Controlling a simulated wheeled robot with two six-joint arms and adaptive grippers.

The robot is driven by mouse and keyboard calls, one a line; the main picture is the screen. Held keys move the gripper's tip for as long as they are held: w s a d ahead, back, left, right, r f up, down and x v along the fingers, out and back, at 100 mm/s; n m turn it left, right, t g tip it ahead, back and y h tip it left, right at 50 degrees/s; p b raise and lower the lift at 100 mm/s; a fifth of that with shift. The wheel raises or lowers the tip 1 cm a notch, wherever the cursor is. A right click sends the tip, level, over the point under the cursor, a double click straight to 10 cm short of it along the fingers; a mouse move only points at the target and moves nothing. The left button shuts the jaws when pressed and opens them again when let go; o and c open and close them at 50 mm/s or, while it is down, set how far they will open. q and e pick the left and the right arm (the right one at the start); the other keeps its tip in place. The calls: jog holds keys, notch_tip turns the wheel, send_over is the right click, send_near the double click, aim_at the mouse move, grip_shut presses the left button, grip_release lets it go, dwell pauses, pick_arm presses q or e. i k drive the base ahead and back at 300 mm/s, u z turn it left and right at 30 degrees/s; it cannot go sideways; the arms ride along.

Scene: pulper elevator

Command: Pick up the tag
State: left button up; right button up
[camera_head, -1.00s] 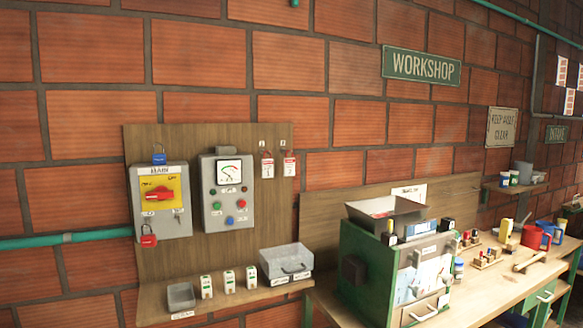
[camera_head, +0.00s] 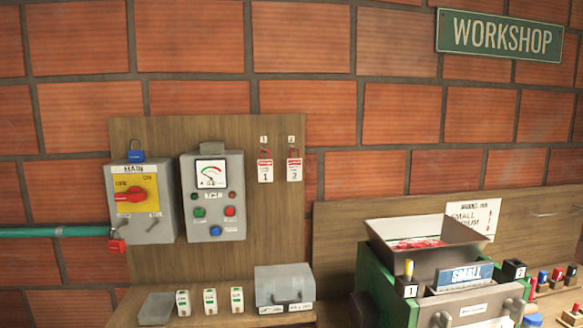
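Two red-and-white tags hang side by side on hooks at the upper right of the wooden board: the left tag (camera_head: 265,169) is marked 1, and the right tag (camera_head: 294,168) has a less clear number. Both hang upright against the board. Neither of my grippers is in the head view.
A MAIN switch box (camera_head: 141,200) with a red handle and a meter box (camera_head: 213,196) are on the board (camera_head: 262,225). A blue padlock (camera_head: 136,155) and a red padlock (camera_head: 117,244) hang there. Below are several small labelled blocks and a grey case (camera_head: 284,287). A green machine (camera_head: 375,280) stands right.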

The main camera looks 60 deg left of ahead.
aim_at(265, 166)
jog(key=u, duration=0.6)
jog(key=i, duration=0.95)
jog(key=u, duration=0.75)
